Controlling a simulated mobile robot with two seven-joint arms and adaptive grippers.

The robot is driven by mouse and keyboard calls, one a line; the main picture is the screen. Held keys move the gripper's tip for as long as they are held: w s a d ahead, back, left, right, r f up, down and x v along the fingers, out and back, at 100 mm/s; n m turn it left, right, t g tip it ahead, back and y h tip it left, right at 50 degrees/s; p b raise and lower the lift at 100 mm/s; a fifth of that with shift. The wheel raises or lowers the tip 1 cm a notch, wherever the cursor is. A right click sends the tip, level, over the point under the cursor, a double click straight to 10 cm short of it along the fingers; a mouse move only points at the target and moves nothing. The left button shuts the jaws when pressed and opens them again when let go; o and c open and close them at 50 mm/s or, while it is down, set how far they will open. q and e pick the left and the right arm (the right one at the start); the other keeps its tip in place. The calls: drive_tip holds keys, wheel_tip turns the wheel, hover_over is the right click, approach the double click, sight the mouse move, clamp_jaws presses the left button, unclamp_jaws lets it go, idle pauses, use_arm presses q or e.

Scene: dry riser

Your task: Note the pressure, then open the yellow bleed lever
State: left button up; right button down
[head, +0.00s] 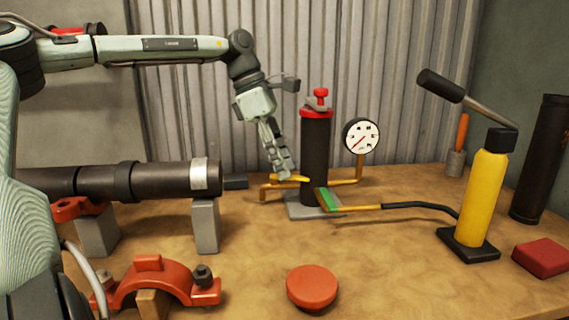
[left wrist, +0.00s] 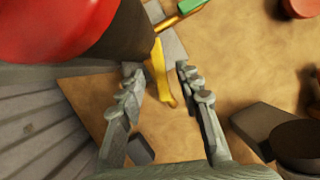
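The dark riser cylinder (head: 315,160) with a red cap stands upright on a grey plate. The yellow bleed lever (head: 297,179) sticks out low on its left side. My left gripper (head: 284,174) reaches down to the lever. In the left wrist view, the gripper (left wrist: 157,68) is open, with the yellow lever (left wrist: 160,72) between its fingertips; a gap shows on the right and contact on the left is unclear. The white pressure gauge (head: 361,137) stands to the right of the riser; its red needle points lower left, and the figures are too small to read. My right gripper is out of view.
A green-handled valve (head: 327,200) joins a hose to the yellow hand pump (head: 482,200) on the right. A dark pipe (head: 150,181) lies on supports at left. A red clamp (head: 165,283) and red disc (head: 312,287) are in front. The corrugated wall (head: 300,50) is close behind.

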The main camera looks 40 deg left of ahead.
use_arm(q)
drive_tip(key=shift+w+d+f, duration=0.1)
drive_tip(key=shift+f, duration=0.25)
clamp_jaws()
